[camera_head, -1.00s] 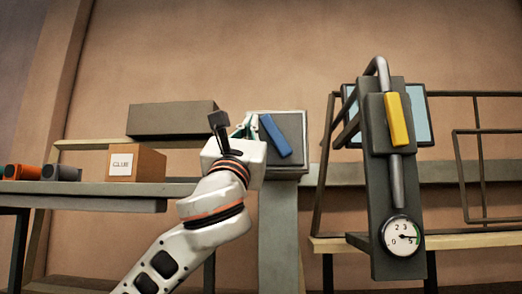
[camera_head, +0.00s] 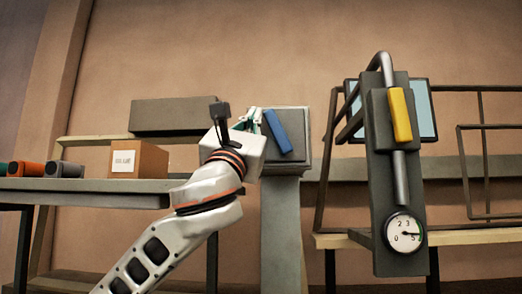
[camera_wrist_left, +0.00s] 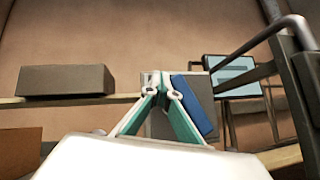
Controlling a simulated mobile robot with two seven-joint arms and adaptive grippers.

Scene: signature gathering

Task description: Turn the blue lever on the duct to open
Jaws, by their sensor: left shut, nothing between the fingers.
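The blue lever (camera_head: 278,132) sits tilted on the dark front plate of the grey duct (camera_head: 280,215), its top leaning left. It also shows in the left wrist view (camera_wrist_left: 195,106), just right of the fingertips. My left gripper (camera_head: 254,118) is beside the lever's left side in the head view. In the left wrist view its green fingers (camera_wrist_left: 160,88) meet at the tips, shut and empty, in front of the plate's left part. I cannot tell whether the fingertips touch the lever. My right gripper is not in view.
A post with a yellow lever (camera_head: 400,115) and a round gauge (camera_head: 404,232) stands to the right. A cardboard box (camera_head: 138,159) and orange and grey cylinders are on the left shelf (camera_head: 95,192). A dark box (camera_head: 178,117) is behind. Metal frames stand around the right post.

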